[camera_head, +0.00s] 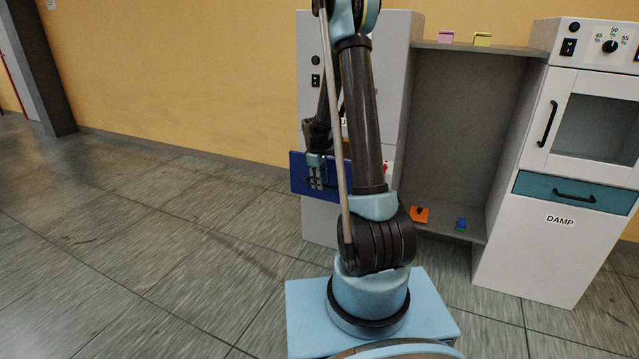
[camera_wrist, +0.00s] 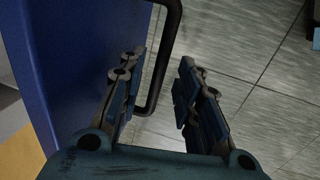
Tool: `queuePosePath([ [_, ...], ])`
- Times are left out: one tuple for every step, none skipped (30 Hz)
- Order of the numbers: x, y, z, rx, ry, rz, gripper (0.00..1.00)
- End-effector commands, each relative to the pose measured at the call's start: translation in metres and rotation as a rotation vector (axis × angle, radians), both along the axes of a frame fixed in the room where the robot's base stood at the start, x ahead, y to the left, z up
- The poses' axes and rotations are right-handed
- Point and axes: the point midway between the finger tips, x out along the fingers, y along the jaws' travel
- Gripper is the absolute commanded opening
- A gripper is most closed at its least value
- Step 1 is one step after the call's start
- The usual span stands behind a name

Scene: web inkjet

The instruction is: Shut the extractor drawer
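A dark blue drawer front (camera_head: 299,175) stands out from the left cabinet, partly hidden behind my arm. Its label is hidden, so I cannot read which drawer it is. In the wrist view the blue front (camera_wrist: 70,60) fills the left side, with a black bar handle (camera_wrist: 155,85) on it. My gripper (camera_head: 316,186) is in front of the blue panel. In the wrist view my gripper (camera_wrist: 161,60) is open, with one finger on each side of the handle bar. The right finger shows a gap to the bar; contact of the left finger is unclear.
The left cabinet (camera_head: 394,60) and the right cabinet (camera_head: 525,240), with a teal drawer (camera_head: 530,185) labelled DAMP, flank a grey recess. Orange (camera_head: 420,214) and blue (camera_head: 461,224) small items lie on its bottom shelf. The floor (camera_head: 140,230) at left is clear.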

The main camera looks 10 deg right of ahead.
Motion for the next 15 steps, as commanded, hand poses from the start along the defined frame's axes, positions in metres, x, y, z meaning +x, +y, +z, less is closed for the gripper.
queuePosePath([
  [0.0001,-0.0002,-0.0017,0.0,0.0,0.0,0.31],
  [0.0001,-0.0002,-0.0022,0.0,0.0,0.0,0.31],
  [0.0002,-0.0003,-0.0027,0.0,0.0,0.0,0.31],
  [0.0001,-0.0003,-0.0028,0.0,0.0,0.0,0.31],
  [0.0001,-0.0003,-0.0029,0.0,0.0,0.0,0.31],
  [0.0001,-0.0003,-0.0029,0.0,0.0,0.0,0.31],
  [0.0001,-0.0003,-0.0029,0.0,0.0,0.0,0.31],
  [0.0001,-0.0003,-0.0029,0.0,0.0,0.0,0.31],
  [0.0001,-0.0003,-0.0028,0.0,0.0,0.0,0.31],
  [0.0001,-0.0003,-0.0028,0.0,0.0,0.0,0.31],
  [0.0001,-0.0003,-0.0028,0.0,0.0,0.0,0.27],
  [0.0002,-0.0003,-0.0027,0.0,0.0,0.0,0.18],
  [0.0002,-0.0003,-0.0027,0.0,0.0,0.0,0.11],
  [0.0002,-0.0003,-0.0027,0.0,0.0,0.0,0.04],
  [0.0002,-0.0003,-0.0027,0.0,0.0,0.0,0.0],
])
